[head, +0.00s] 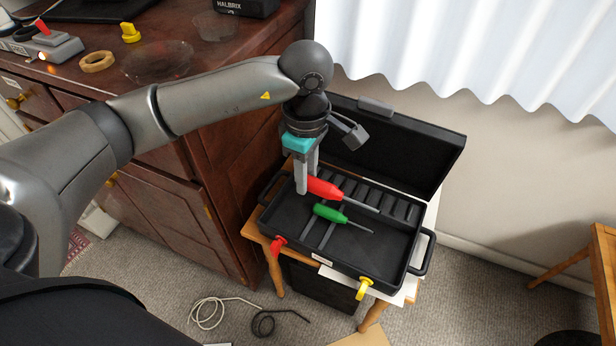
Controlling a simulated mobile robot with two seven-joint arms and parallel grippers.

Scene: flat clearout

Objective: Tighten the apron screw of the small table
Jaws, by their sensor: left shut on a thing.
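An open black toolbox (380,262) stands on a small wooden table (252,232). My left gripper (307,185) points down over the left part of the toolbox. It is shut on the red-handled screwdriver (326,189), gripping near the end of its handle. The shaft of this screwdriver points right, over the slotted strip of the box. A green-handled screwdriver (330,213) lies in the box just in front of it. I cannot make out the apron screw; much of the table is hidden under the toolbox. My right gripper is not in view.
The toolbox lid (400,150) stands open at the back, near a white curtain (470,45). A dark red cabinet (190,190) stands at left with tape (97,62) on top. Cables (215,312) lie on the carpet. Another wooden piece (603,262) stands at right.

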